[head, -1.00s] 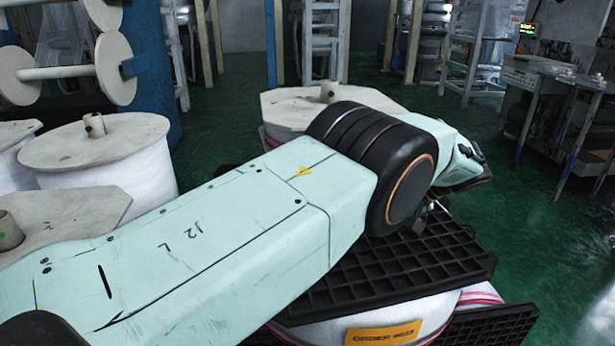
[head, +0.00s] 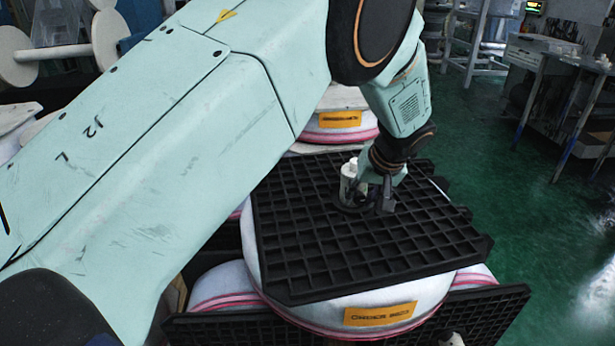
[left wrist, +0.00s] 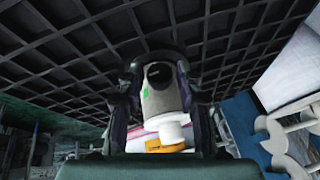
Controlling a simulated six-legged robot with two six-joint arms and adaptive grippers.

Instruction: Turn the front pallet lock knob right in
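A black grid pallet (head: 290,235) lies on a film roll (head: 385,300) with an orange label. A cream, knob-like cylinder (head: 348,185) stands upright near its far middle. My left gripper (head: 376,190) points down right beside it. In the left wrist view, a cream cylinder (left wrist: 160,97) with a green mark and dark round end sits between the fingers of my left gripper (left wrist: 160,85), one on each side. Whether the fingers press on it is unclear. The pallet grid (left wrist: 60,60) fills the top of that view. My right gripper is out of sight.
A lower black pallet (head: 480,318) sticks out below, with a small pale piece (head: 452,339) at the bottom edge. Another labelled roll (head: 335,122) stands behind. A workbench (head: 560,60) is at the back right. Green floor (head: 530,225) is free on the right.

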